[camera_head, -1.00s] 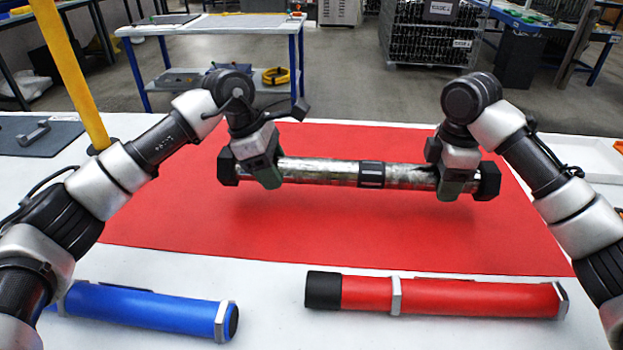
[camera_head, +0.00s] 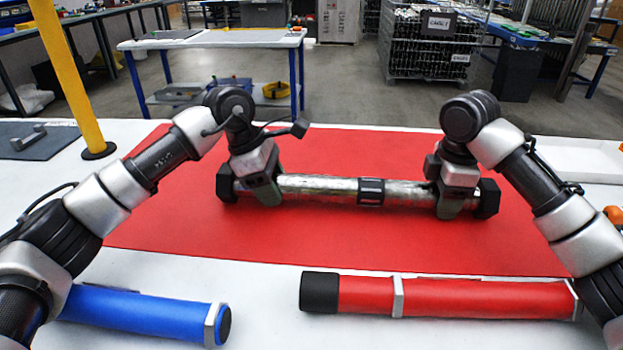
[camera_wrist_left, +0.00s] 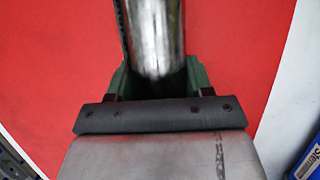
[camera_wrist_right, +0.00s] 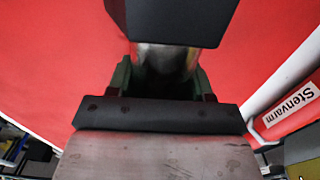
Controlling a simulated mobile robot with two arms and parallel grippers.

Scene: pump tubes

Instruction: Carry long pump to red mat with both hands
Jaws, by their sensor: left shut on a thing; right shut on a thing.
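The long pump (camera_head: 330,187) is a shiny metal tube with black end caps and a black middle band. It lies level across the red mat (camera_head: 330,245) in the head view; I cannot tell whether it touches the mat. My left gripper (camera_head: 267,192) is shut on its left end, and my right gripper (camera_head: 447,203) is shut on its right end. The tube shows between green fingers in the left wrist view (camera_wrist_left: 155,40). In the right wrist view the black end cap (camera_wrist_right: 170,20) hides part of the tube.
A blue tube (camera_head: 140,310) and a red tube (camera_head: 440,297) lie on the white table in front of the mat. A yellow post (camera_head: 70,75) and a grey plate (camera_head: 38,141) are at the left. The mat is clear around the pump.

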